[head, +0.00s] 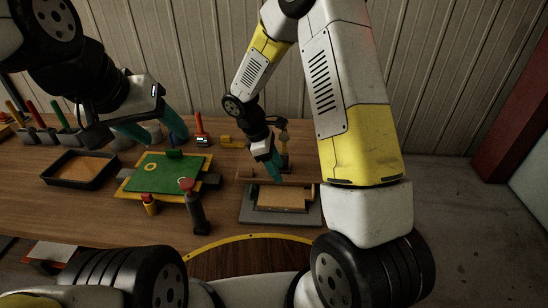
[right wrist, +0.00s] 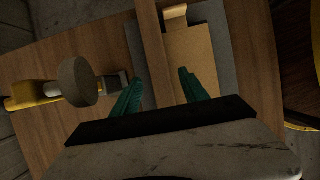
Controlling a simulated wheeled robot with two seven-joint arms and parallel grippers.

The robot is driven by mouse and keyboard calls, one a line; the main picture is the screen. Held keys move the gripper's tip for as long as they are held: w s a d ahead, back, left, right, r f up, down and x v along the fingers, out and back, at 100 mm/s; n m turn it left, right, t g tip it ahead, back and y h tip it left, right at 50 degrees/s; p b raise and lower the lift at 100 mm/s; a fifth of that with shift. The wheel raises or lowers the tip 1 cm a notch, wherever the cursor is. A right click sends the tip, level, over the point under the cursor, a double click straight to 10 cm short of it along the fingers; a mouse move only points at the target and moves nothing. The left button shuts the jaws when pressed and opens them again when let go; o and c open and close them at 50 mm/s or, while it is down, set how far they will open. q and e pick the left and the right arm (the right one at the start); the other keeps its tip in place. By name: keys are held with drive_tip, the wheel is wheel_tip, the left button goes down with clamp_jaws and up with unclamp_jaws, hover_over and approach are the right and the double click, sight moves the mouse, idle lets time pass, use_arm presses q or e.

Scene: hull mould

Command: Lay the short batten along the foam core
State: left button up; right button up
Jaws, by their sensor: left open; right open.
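The tan foam core (head: 282,196) lies on a grey base (head: 268,217) right of the table's middle; the foam core (right wrist: 193,60) also fills the upper middle of the right wrist view. A brown wooden strip (head: 300,181), seemingly the batten, runs along its far side; this strip (right wrist: 152,40) shows left of the foam in the right wrist view. My right gripper (head: 275,172) is open above the strip's left part; in the right wrist view its fingers (right wrist: 160,86) appear either side of the strip, gap empty. My left gripper (head: 158,135) is open and empty, above the table's back left.
A green mat (head: 165,176) on a yellow frame lies left of the base. A dark tray (head: 82,168) is further left. A dark bottle-like tool (head: 195,210) stands in front of the mat. A yellow tool (right wrist: 30,94) and a round-headed object (right wrist: 76,82) are beyond the strip.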

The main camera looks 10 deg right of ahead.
drive_tip(key=s+v, duration=0.1)
drive_tip(key=v, duration=0.8)
drive_tip(key=s+d+r+m+t+y, duration=0.3)
drive_tip(key=s+d+r+m, duration=0.1)
drive_tip(key=s+r+m, duration=0.3)
drive_tip(key=s+d+r+m+t+y, duration=0.3)
drive_tip(key=s+r+m, duration=0.5)
drive_tip(key=s+r, duration=0.3)
drive_tip(key=shift+d+r+t+y, duration=0.4)
drive_tip(key=shift+d+r+t, duration=0.1)
drive_tip(key=shift+d+r, duration=0.2)
